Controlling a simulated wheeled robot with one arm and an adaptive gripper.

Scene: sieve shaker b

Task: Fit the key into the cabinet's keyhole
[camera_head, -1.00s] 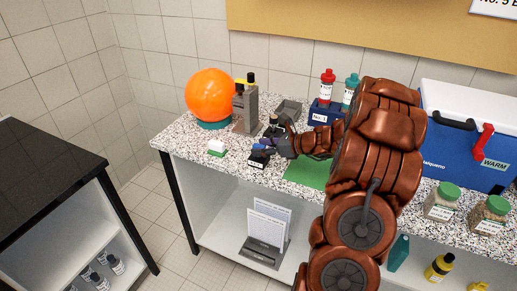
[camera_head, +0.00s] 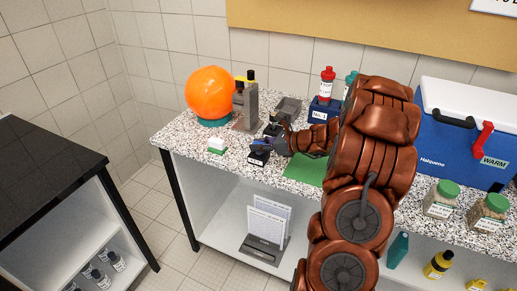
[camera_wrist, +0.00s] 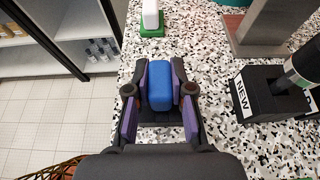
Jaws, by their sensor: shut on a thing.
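My gripper (camera_wrist: 160,100) is shut on a blue rounded block (camera_wrist: 160,84), which sits between its purple-lined fingers. I cannot tell whether this block is part of a key. No key shaft shows. In the head view my gripper (camera_head: 262,143) is small, low over the speckled counter's left part. A small black block with a white label (camera_head: 258,158) is at or just under the fingers. Whether the blue block rests in it or is lifted is hidden. I see no cabinet keyhole in either view.
A black holder marked NEW (camera_wrist: 265,95) with a dark bottle stands close right of the fingers. A white-and-green piece (camera_wrist: 151,18) and a grey stand (camera_wrist: 268,25) lie beyond. An orange ball (camera_head: 210,94) is at the counter's left end. A blue cooler (camera_head: 460,140) stands right.

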